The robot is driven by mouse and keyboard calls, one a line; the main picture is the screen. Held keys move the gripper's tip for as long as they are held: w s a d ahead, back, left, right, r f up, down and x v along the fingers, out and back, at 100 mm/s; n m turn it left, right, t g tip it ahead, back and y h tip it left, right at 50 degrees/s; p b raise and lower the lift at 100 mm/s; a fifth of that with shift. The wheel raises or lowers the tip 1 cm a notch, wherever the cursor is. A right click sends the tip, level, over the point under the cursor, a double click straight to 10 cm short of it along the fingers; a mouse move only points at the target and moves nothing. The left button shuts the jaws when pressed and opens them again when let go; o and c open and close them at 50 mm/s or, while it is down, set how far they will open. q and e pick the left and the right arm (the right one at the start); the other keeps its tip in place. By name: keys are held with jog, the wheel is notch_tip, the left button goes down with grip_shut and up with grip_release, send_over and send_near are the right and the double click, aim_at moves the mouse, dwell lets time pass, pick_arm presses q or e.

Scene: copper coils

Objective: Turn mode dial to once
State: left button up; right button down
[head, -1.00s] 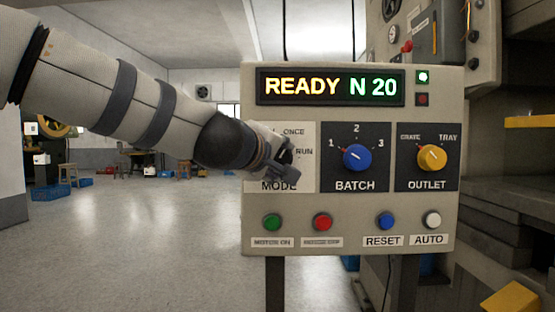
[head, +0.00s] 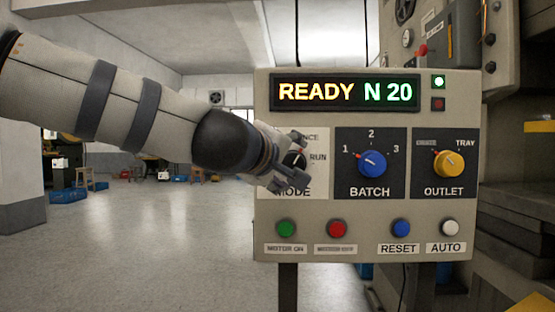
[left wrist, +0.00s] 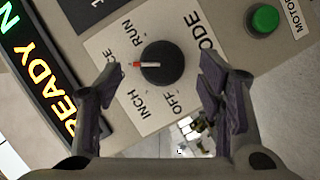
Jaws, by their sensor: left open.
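The mode dial is a round black knob with a red-and-white pointer, seen in the left wrist view (left wrist: 162,65) and partly in the head view (head: 293,158). In the head view my gripper partly covers ONCE (head: 309,137). My left gripper (left wrist: 161,72) is open, its fingers on either side of the dial with gaps in this view. It also shows in the head view (head: 298,157). Contact with the dial is not visible. My right gripper is out of view.
The control panel (head: 365,215) has a lit READY N 20 display (head: 345,92). A blue batch dial (head: 372,163) and yellow outlet dial (head: 448,164) sit to the right. Push buttons, including a green one (head: 286,228), line the lower edge. Open floor (head: 150,250) lies left.

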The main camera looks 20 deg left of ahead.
pick_arm(q)
jog(key=v, duration=0.9)
